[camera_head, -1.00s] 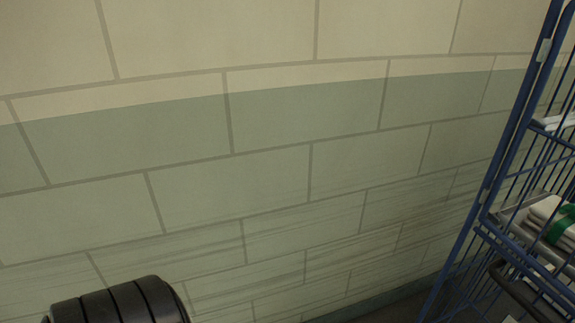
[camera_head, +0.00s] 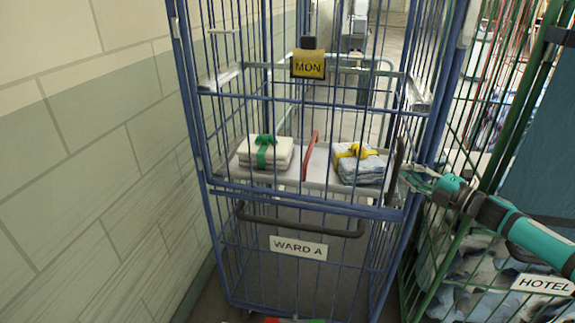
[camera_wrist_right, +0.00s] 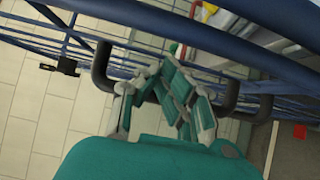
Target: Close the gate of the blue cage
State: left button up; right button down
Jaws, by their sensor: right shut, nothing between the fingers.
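The blue cage (camera_head: 308,204) stands upright in the middle of the head view. My right gripper (camera_head: 412,178) is shut and empty, beside that right edge near the handle. In the right wrist view the gripper (camera_wrist_right: 160,75) is close to a dark bar (camera_wrist_right: 100,66) and blue bars; contact is unclear.
Folded white linen (camera_head: 265,152) with a green ribbon and a bluish bundle (camera_head: 358,164) with a yellow ribbon lie on the cage shelf. A green cage (camera_head: 432,262) with a HOTEL label stands close on the right. The block wall (camera_head: 100,150) is on the left.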

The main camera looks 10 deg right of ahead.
jog(key=v, duration=1.2)
jog(key=s+d+f+m+h, duration=0.1)
jog(key=d+f+m+h, duration=0.3)
jog(key=f, duration=0.9)
jog(key=a+f+m+h, duration=0.1)
jog(key=f+m+h, duration=0.3)
jog(key=f, duration=0.9)
jog(key=s+a+f+m+g+h, duration=0.1)
jog(key=s+f+m+g, duration=0.2)
jog(key=f, duration=0.5)
jog(key=s+a+f+m+g, duration=0.1)
jog(key=s+f+m, duration=0.2)
jog(key=s+f, duration=0.45)
jog(key=s+a+f+m+g, duration=0.35)
jog(key=s+a+f, duration=0.45)
jog(key=s+f, duration=0.35)
jog(key=s+a+f+m+g, duration=0.35)
jog(key=s+a+f, duration=0.45)
jog(key=s+f, duration=0.4)
jog(key=s+a+f+g, duration=0.1)
jog(key=s+a+g, duration=0.2)
jog(key=s+a, duration=0.5)
jog(key=s, duration=0.4)
jog(key=shift+a+f+m, duration=0.3)
jog(key=shift+f+m, duration=0.1)
